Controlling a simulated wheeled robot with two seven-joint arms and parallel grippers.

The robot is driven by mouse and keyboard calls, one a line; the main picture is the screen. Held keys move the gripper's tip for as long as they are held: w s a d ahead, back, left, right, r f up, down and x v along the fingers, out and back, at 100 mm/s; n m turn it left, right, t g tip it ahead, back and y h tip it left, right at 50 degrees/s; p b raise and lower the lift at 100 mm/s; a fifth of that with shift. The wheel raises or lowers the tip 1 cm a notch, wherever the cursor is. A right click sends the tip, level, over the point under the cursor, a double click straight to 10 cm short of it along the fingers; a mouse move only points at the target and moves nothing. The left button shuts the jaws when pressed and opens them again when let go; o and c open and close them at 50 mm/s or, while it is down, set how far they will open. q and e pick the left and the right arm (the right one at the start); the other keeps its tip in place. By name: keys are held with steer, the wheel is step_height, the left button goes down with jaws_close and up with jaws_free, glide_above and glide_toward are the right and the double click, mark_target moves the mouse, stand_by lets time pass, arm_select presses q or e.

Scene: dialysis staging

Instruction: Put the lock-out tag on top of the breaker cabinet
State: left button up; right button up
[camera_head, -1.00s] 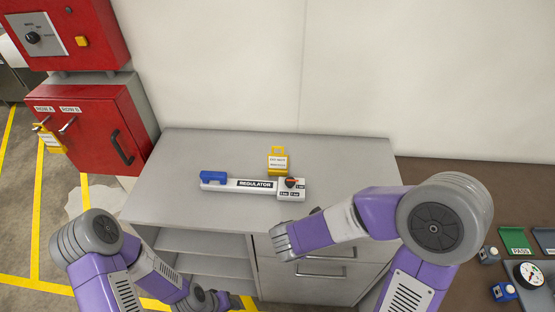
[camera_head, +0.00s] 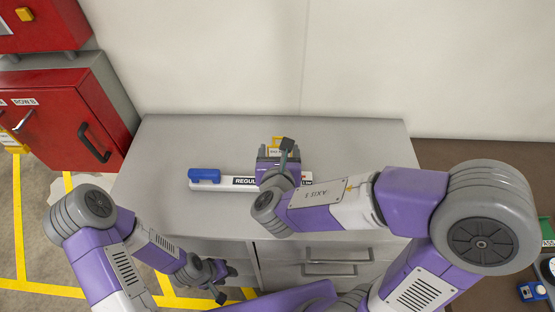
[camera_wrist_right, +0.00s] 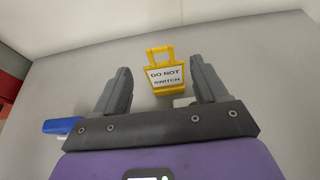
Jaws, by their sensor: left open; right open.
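The lock-out tag (camera_wrist_right: 165,76) is yellow with a handle loop and a white label reading DO NOT SWITCH. It is on the grey counter (camera_head: 165,150); in the head view only its top (camera_head: 278,140) shows past my right gripper (camera_head: 279,151). In the right wrist view, my right gripper (camera_wrist_right: 161,78) is open, its fingers either side of the tag in the picture, with gaps; contact is not visible. The red breaker cabinet (camera_head: 60,125), labelled ROW B, is at the left, partly cut off. My left gripper (camera_head: 219,281) is open and empty, low before the counter.
A white regulator bar with a blue end (camera_head: 204,175) lies on the counter, partly hidden by my right arm. Another yellow tag (camera_head: 12,142) hangs at the red cabinet's left. A second red box (camera_head: 40,25) is above. The counter's left part is clear.

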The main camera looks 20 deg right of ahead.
mark_target(280, 139)
steer(key=x, duration=0.2)
steer(key=b+x, duration=0.1)
steer(key=x, duration=0.5)
steer(key=shift+s+f+b, duration=0.1)
steer(key=shift+f+b, duration=0.25)
steer(key=shift+f, duration=0.05)
jaws_close()
steer(key=shift+r, duration=0.1)
